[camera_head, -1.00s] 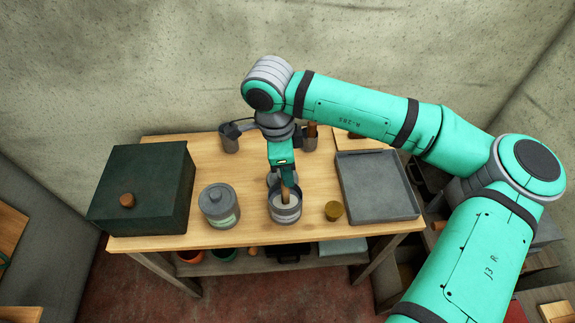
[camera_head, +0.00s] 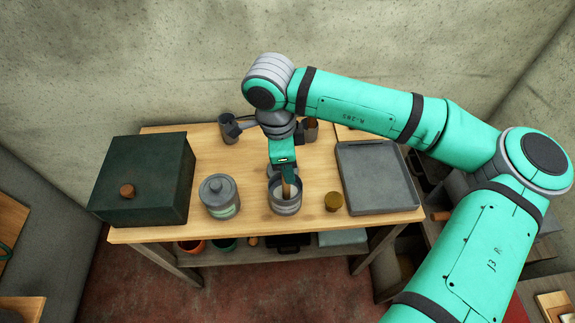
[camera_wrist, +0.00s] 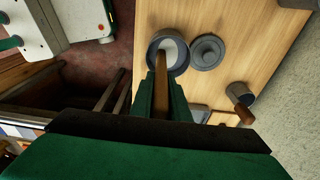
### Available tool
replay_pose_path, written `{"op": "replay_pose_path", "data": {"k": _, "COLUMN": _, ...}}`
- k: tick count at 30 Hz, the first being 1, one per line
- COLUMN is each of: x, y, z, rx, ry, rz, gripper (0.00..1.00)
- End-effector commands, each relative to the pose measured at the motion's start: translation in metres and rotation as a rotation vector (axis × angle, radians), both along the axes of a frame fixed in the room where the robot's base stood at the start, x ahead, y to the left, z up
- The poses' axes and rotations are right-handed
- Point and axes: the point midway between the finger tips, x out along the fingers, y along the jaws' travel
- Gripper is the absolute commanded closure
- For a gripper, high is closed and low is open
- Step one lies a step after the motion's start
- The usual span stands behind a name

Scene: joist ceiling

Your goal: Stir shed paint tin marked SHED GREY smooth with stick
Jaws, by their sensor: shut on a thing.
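An open grey tin (camera_head: 285,204) holding pale grey paint (camera_wrist: 171,50) stands near the front middle of the wooden bench. Its lettering cannot be read from here. My gripper (camera_head: 287,178) is above the tin, shut on a wooden stick (camera_head: 287,190). The stick points down into the tin, and its lower end reaches the paint in the wrist view (camera_wrist: 160,84). How deep the tip sits is hidden by the rim and the paint.
A lidded grey tin (camera_head: 220,196) stands close left of the open tin. A dark green box (camera_head: 148,170) is farther left. A small brownish-yellow pot (camera_head: 333,201) and a grey tray (camera_head: 377,178) are to the right. Metal cups (camera_head: 229,131) stand at the back.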

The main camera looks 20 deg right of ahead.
Motion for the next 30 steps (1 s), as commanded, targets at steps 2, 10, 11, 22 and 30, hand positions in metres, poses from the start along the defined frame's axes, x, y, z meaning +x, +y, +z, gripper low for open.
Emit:
{"op": "replay_pose_path", "data": {"k": 2, "x": 0.002, "y": -0.004, "z": 0.0, "rx": 0.0, "ry": 0.0, "rz": -0.003, "gripper": 1.0}}
{"op": "replay_pose_path", "data": {"k": 10, "x": 0.01, "y": -0.018, "z": 0.0, "rx": 0.0, "ry": 0.001, "rz": -0.003, "gripper": 1.0}}
{"op": "replay_pose_path", "data": {"k": 11, "x": 0.01, "y": -0.018, "z": 0.0, "rx": 0.0, "ry": 0.001, "rz": -0.002, "gripper": 1.0}}
{"op": "replay_pose_path", "data": {"k": 22, "x": 0.027, "y": -0.008, "z": 0.0, "rx": 0.0, "ry": 0.001, "rz": -0.001, "gripper": 1.0}}
{"op": "replay_pose_path", "data": {"k": 30, "x": 0.027, "y": -0.002, "z": 0.0, "rx": 0.0, "ry": 0.0, "rz": 0.0, "gripper": 1.0}}
